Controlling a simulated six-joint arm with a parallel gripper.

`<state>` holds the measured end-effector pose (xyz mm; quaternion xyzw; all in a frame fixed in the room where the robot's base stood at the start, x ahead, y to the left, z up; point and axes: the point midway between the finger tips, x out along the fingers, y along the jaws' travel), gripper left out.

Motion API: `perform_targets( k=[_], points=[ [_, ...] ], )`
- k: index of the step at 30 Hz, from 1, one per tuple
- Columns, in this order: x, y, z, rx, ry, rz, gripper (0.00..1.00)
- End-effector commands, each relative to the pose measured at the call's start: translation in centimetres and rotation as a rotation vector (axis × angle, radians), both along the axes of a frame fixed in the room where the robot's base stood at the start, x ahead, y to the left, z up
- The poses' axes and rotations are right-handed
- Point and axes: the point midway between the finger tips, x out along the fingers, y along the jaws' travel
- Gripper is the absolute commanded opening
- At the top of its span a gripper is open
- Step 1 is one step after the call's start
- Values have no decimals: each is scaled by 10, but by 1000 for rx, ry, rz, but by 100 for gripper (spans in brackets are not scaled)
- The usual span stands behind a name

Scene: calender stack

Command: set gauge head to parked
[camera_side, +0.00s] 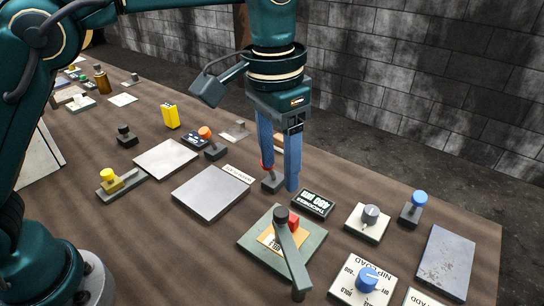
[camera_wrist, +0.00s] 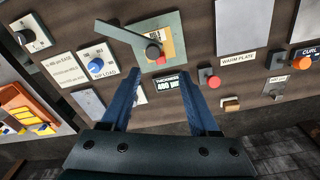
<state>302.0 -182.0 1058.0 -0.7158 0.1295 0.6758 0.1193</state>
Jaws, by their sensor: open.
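What I take to be the gauge head is a grey swing arm (camera_side: 291,252) with a black knob (camera_side: 281,214) at its far end. It lies across a grey-green plate (camera_side: 312,243) bearing an orange card and a red block (camera_side: 294,221). In the wrist view the arm (camera_wrist: 122,34) reaches from the upper left to the knob (camera_wrist: 153,51). A "THICKNESS" display (camera_side: 314,204) stands beside the plate. My gripper (camera_side: 279,180) is open and empty, behind the plate and near the display; in the wrist view its fingertips (camera_wrist: 161,82) flank the display.
A red-knobbed control (camera_side: 271,185) stands close to my fingers. A bare metal plate (camera_side: 211,193) lies left. A block wall (camera_side: 400,80) stands behind the table.

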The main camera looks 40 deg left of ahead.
Motion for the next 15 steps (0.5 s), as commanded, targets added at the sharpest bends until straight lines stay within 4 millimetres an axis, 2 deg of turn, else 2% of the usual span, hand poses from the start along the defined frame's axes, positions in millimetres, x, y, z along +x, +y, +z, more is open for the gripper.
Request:
perform_targets(
  k=[3,8,15],
  points=[
    [-4,-9,-19,20,43,-28,61],
    [-7,-12,-30,27,57,-41,61],
    [-8,-11,-57,27,57,-39,61]
  ],
)
